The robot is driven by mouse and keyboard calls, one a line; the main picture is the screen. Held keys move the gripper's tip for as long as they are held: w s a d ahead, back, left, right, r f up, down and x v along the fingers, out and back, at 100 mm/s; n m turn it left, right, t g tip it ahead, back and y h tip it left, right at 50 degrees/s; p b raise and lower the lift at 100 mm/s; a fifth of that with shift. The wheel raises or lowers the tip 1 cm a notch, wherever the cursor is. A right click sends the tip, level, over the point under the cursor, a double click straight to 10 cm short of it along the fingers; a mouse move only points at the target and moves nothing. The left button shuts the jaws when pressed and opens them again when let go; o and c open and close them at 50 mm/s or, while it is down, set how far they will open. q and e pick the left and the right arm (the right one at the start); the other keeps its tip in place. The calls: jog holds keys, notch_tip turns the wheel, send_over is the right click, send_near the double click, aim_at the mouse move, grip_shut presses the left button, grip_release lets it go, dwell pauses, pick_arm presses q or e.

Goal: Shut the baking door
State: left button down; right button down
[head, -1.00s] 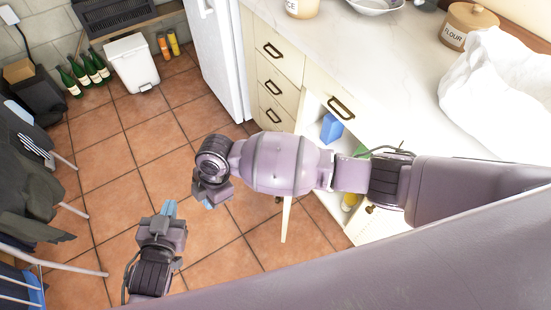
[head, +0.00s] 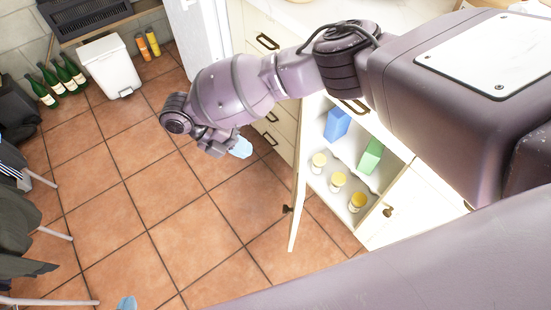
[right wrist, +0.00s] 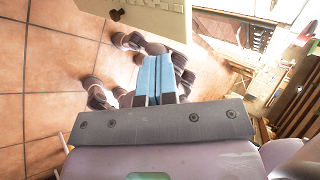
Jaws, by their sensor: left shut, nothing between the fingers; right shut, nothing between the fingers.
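The open cupboard door (head: 298,195) is cream and stands swung out from the cabinet, seen nearly edge-on in the head view. Its dark knob (head: 287,209) is on the left face. In the right wrist view the door (right wrist: 150,14) crosses the top, with its knob (right wrist: 117,15). My right gripper (head: 240,148) is to the left of the door and apart from it. Its blue fingers (right wrist: 156,75) are shut and empty. Only the blue tip of my left gripper (head: 127,302) shows at the bottom edge; it is shut, far left of the door.
The cabinet holds a blue box (head: 337,125), a green box (head: 370,156) and yellow-lidded jars (head: 338,181). A drawer stack (head: 270,85) adjoins it. The tiled floor (head: 170,210) left of the door is clear. A white bin (head: 109,67) and green bottles (head: 60,78) stand further back.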

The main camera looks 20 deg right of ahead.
jog(key=d+r+x, duration=0.1)
jog(key=r+x, duration=0.1)
jog(key=x, duration=1)
jog(key=shift+s+d+f+p, duration=0.3)
jog(key=shift+s+d, duration=0.2)
jog(key=shift+d, duration=0.2)
jog(key=shift+d+r, duration=0.1)
jog(key=shift+d, duration=0.05)
